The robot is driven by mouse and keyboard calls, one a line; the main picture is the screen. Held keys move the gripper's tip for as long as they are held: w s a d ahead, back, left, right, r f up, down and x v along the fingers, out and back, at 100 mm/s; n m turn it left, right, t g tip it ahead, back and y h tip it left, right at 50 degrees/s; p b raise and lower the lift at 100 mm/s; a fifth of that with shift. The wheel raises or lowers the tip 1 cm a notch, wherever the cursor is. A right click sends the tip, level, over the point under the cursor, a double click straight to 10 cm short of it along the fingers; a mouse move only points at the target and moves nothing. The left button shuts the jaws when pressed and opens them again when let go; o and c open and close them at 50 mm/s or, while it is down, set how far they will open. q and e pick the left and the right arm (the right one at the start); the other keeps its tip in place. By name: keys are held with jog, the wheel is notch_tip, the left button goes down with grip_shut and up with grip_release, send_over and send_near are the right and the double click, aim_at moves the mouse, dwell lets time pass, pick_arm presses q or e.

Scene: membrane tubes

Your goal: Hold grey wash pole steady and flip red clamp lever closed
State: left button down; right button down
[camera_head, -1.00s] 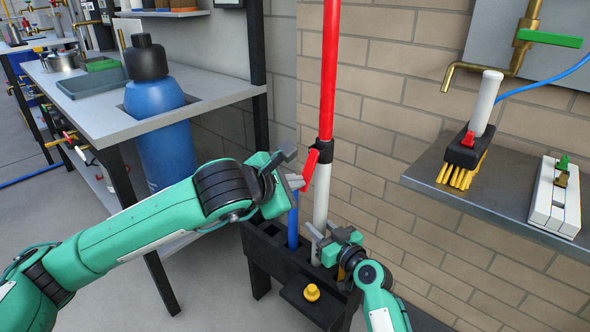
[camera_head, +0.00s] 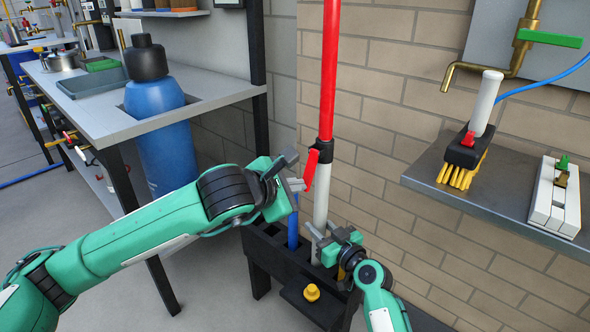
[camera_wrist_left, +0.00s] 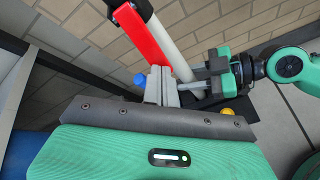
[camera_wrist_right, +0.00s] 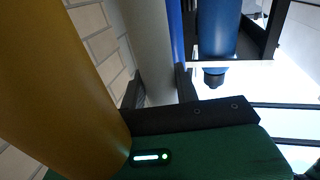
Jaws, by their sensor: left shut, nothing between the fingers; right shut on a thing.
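The wash pole stands upright, with a red upper section (camera_head: 330,70), a black clamp collar (camera_head: 325,150) and a grey lower section (camera_head: 321,205). The red clamp lever (camera_head: 310,170) hangs downward from the collar, on the pole's left side; it shows large in the left wrist view (camera_wrist_left: 143,38). My left gripper (camera_head: 300,184) is shut and empty, its fingertips beside the lever's lower end; I cannot tell if they touch. My right gripper (camera_head: 317,240) is shut on the grey section below the lever. The grey section also shows in the right wrist view (camera_wrist_right: 150,45).
The pole stands at a black rack (camera_head: 262,247) with a blue pole (camera_head: 293,225). A yellow knob (camera_head: 312,292) sits in front. A brick wall is behind. A wall shelf (camera_head: 425,175) holds a brush (camera_head: 466,155). A workbench (camera_head: 105,110) with a blue bottle (camera_head: 160,125) is left.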

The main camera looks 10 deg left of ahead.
pick_arm(q)
jog(key=shift+w+d+f, duration=0.1)
jog(key=shift+f, duration=0.35)
jog(key=shift+w+d+f, duration=0.1)
jog(key=shift+f, duration=0.3)
dwell(0.8)
dwell(0.4)
notch_tip(320, 180, up, 9)
jog(key=s+a, duration=0.1)
jog(key=s, duration=0.1)
jog(key=shift+s+a+r, duration=0.15)
jog(key=shift+s+a, duration=0.1)
jog(key=shift+a, duration=0.15)
dwell(0.9)
jog(key=r, duration=0.3)
jog(key=s+a+r, duration=0.1)
jog(key=shift+s+r, duration=0.1)
jog(key=shift+r, duration=0.25)
dwell(0.4)
pick_arm(e)
jog(key=c, duration=0.9)
grip_release()
jog(key=shift+c, duration=0.2)
